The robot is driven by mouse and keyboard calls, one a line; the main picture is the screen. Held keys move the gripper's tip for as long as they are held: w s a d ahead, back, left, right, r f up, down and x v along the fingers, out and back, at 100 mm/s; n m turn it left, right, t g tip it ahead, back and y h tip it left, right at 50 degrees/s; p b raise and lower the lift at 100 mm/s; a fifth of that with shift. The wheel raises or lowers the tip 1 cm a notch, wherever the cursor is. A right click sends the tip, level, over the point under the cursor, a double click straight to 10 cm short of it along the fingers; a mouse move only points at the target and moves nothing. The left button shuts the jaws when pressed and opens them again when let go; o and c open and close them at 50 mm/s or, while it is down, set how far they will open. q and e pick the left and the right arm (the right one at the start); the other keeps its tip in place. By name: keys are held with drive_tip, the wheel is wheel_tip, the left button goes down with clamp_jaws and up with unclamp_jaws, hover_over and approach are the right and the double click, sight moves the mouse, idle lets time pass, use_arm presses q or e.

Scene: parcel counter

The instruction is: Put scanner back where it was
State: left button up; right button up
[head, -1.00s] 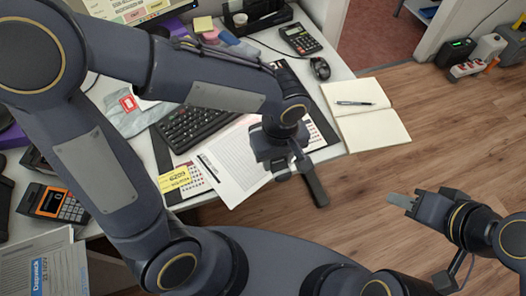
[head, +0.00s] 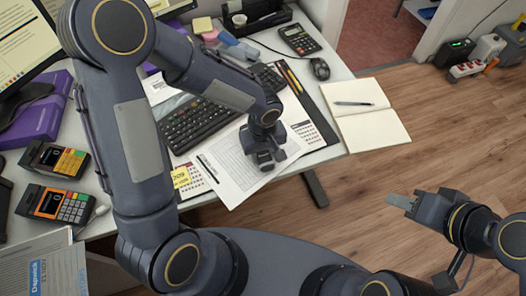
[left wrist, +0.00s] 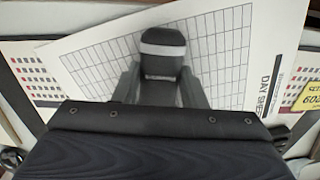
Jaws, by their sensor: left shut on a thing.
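My left gripper (head: 267,163) hangs over the printed day sheet (head: 228,175) on the desk. In the left wrist view its two fingers (left wrist: 160,88) are shut on a black object with a pale grey band, which looks like the scanner (left wrist: 163,62). In the head view the gripper and arm largely hide the scanner. The grid of the sheet shows behind it in the wrist view. My right gripper (head: 402,201) is out over the floor at the right, away from the desk; its finger gap is not clear.
A keyboard (head: 190,122), calculator (head: 299,40), mouse (head: 320,68) and open notebook (head: 368,125) lie around the sheet. A black organiser (head: 265,20) stands at the back. Two card terminals (head: 55,204) are at the left. The notebook overhangs the desk's right edge.

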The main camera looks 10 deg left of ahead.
use_arm(q)
drive_tip(key=shift+f, duration=0.2)
drive_tip(key=o, duration=1.1)
drive_tip(key=shift+r, duration=0.1)
